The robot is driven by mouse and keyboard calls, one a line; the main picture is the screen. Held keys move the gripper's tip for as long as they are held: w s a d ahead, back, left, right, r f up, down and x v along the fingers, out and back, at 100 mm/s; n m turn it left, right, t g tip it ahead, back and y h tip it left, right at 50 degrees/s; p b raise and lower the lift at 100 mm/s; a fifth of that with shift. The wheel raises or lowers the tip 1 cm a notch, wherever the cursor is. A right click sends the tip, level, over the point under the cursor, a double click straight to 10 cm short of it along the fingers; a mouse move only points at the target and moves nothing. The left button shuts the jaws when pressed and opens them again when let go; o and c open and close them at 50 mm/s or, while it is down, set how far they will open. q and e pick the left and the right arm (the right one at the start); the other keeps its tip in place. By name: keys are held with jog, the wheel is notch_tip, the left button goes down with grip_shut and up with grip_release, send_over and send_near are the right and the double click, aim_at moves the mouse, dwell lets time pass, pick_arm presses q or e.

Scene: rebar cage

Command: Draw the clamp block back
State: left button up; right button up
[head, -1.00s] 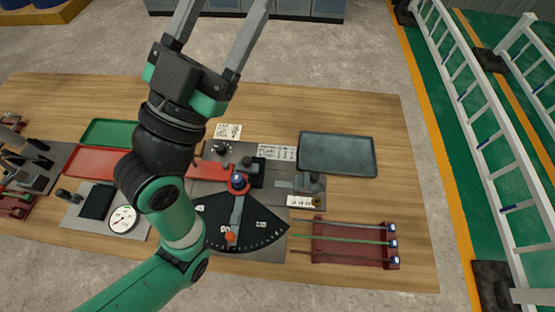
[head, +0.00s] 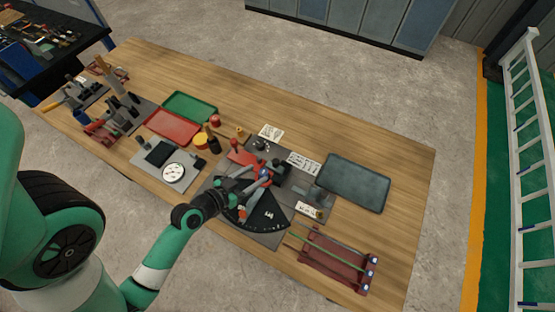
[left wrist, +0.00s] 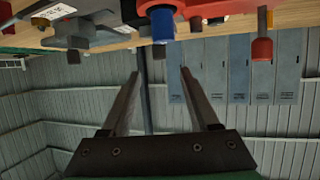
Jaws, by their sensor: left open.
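The bending station has a black fan-shaped dial plate (head: 262,218) and a red arm on a grey base, in the middle of the table. A grey block (head: 314,193) sits on the base's right part, beside a white label; I take it for the clamp block. My left gripper (head: 262,177) is over the station's centre, left of that block, and partly hides the red arm and pivot. In the left wrist view, its two fingers (left wrist: 159,75) stand apart with nothing between them. A blue-ended pin (left wrist: 163,27) and a red knob (left wrist: 262,48) show beyond them. My right gripper is out of view.
A dark grey tray (head: 355,183) lies to the right, and a red rack with rods (head: 335,262) at the front right. Red (head: 172,126) and green (head: 190,107) trays and a dial gauge (head: 173,172) are to the left. The table's back right is bare.

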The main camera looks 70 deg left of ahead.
aim_at(273, 163)
pick_arm(q)
jog(key=x, duration=1)
jog(key=shift+w+a, duration=0.15)
jog(key=shift+w, duration=0.2)
grip_shut()
dwell(0.8)
